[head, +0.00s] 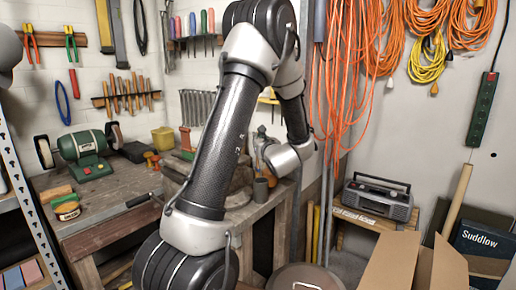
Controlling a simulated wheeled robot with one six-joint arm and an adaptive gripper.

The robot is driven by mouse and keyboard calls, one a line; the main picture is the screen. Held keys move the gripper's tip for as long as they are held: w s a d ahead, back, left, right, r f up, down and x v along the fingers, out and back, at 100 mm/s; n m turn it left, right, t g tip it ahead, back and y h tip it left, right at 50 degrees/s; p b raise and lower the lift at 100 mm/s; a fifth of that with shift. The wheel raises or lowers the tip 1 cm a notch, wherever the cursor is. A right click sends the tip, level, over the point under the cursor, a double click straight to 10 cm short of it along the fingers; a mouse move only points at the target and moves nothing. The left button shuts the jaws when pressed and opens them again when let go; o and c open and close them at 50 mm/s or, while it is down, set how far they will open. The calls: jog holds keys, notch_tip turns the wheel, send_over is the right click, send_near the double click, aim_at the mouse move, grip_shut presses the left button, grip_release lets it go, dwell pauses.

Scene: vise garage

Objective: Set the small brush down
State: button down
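I cannot make out the small brush in the head view. My arm crosses the middle of the picture, and its wrist end is over the right part of the wooden workbench (105,234). My gripper cannot be made out past the wrist, so whether it holds anything is not shown. The middle of the bench top and part of the things on it are hidden behind my arm.
A radio (377,198) sits on a low wooden stand; an open cardboard box (414,264) is at front right.

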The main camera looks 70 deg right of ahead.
jog(key=shift+f, duration=1.4)
jog(key=shift+f, duration=0.1)
jog(key=c, duration=1.6)
grip_release()
jog(key=shift+s+a, duration=0.1)
jog(key=shift+s, duration=0.05)
jog(key=v, duration=1.1)
jog(key=shift+o, duration=0.5)
jog(key=shift+d, duration=0.2)
jog(key=shift+x, duration=6.25)
